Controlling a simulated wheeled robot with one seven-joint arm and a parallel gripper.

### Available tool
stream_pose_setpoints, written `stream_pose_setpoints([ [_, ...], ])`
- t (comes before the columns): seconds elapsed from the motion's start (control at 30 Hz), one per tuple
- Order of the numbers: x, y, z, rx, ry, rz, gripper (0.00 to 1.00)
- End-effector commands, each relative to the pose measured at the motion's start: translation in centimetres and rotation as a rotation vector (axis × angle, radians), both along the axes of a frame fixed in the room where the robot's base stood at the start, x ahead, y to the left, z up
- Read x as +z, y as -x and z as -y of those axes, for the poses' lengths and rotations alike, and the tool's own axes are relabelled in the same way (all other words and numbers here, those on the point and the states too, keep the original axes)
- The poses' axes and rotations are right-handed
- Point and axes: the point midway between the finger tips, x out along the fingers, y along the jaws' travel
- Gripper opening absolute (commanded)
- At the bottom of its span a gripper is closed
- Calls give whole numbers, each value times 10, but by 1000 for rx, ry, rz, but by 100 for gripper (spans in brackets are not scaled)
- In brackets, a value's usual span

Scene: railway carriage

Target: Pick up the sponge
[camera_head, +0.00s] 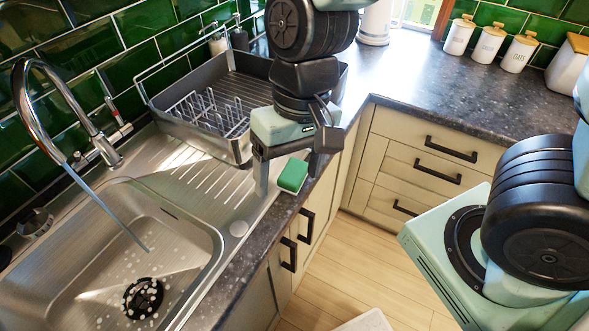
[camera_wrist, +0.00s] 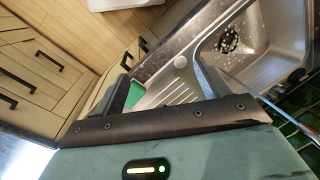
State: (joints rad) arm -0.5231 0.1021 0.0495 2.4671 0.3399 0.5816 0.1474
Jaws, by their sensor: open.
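The green sponge (camera_head: 293,175) lies near the counter's front edge, beside the ridged drainboard of the sink. My gripper (camera_head: 287,184) points down over it with its fingers apart. The sponge appears between the two fingers, closer to the right-hand one in the head view. In the wrist view, the sponge (camera_wrist: 134,95) shows just inside the left-hand finger of my gripper (camera_wrist: 162,66), partly hidden by the gripper body. I cannot tell whether that finger touches it.
A grey dish rack (camera_head: 200,137) stands right behind my gripper. The steel sink (camera_head: 110,245) with a curved tap (camera_head: 60,95) and running water is at the left. White canisters (camera_head: 490,45) stand at the back right. Drawers with black handles (camera_head: 450,149) lie below the counter.

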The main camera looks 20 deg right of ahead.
Motion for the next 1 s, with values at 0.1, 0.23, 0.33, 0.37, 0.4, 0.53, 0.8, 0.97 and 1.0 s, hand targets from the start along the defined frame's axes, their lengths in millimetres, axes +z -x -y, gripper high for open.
stream_pose_setpoints([
  [0.1, 0, -27, 6, -207, 9, -38, 75],
  [0.23, -7, -68, 24, -511, 45, -56, 75],
  [0.33, -14, -99, 46, -736, 85, -36, 75],
  [0.37, -16, -107, 52, -790, 95, -26, 75],
  [0.4, -17, -116, 61, -852, 107, -11, 75],
  [0.53, -20, -134, 78, -975, 128, 24, 75],
  [0.8, -59, -136, 78, -988, 130, 22, 75],
  [0.97, -93, -138, 77, -985, 130, 21, 75],
  [1.0, -101, -138, 76, -986, 130, 21, 75],
])
